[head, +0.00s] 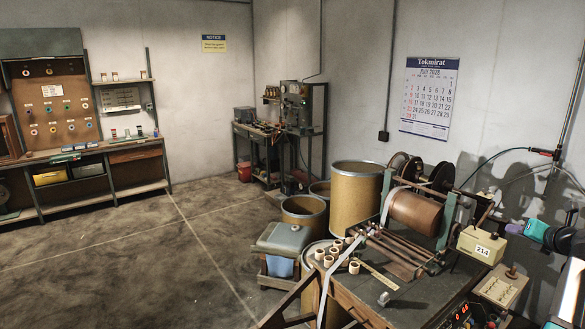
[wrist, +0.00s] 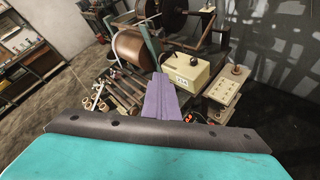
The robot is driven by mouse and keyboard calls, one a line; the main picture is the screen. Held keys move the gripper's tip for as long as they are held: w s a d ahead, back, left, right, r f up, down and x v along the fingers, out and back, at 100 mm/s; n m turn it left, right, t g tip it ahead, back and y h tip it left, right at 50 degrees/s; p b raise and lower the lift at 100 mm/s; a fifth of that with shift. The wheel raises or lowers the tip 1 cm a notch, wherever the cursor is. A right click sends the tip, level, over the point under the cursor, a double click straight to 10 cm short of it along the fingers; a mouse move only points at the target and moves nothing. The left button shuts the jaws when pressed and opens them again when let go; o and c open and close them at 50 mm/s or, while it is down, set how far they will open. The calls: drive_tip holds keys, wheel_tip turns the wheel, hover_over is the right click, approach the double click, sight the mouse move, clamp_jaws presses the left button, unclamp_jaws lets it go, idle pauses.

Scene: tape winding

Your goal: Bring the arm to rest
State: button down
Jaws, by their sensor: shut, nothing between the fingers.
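My gripper (wrist: 159,80) shows in the wrist view as two purple fingers pressed together, shut and empty. They point away from the camera toward the winding machine, in front of its rollers and beside the cream box marked 214 (wrist: 186,77). The teal and dark part of my wrist fills the bottom of that view.
The winding machine's copper-coloured drum (head: 415,212) stands at the right, with several small rolls (head: 330,261) on the bench. A switch box (head: 500,287) and the numbered box (head: 481,246) sit to its right. Brown barrels (head: 355,197) stand behind. Floor (head: 130,255) at left is clear.

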drive_tip(key=w+a+f+n+g+y, duration=0.25)
drive_tip(key=a+f+n, duration=0.45)
drive_tip(key=a+f, duration=0.4)
drive_tip(key=w+a+f+n+g+y, duration=0.1)
drive_tip(key=w+a+f+n+g, duration=0.15)
drive_tip(key=a+f+n, duration=0.7)
drive_tip(key=s+a+f+n+g, duration=0.35)
drive_tip(key=a+f+n, duration=0.45)
drive_tip(key=a, duration=0.4)
drive_tip(key=s+a+f+n+g, duration=0.2)
drive_tip(key=s+a+f+n, duration=0.4)
drive_tip(key=a+f, duration=0.55)
drive_tip(key=s+a+f+n+g+h, duration=0.25)
drive_tip(key=s+a+f+n, duration=0.25)
drive_tip(key=s+a+n, duration=0.45)
drive_tip(key=s+f+n+g+b, duration=0.2)
drive_tip(key=s+f+g+b, duration=0.4)
drive_tip(key=s+f, duration=1.8)
wheel_tip(320, 180, down, 3)
drive_tip(key=b, duration=0.2)
drive_tip(key=shift+s+y+b, duration=0.3)
drive_tip(key=shift+b, duration=0.05)
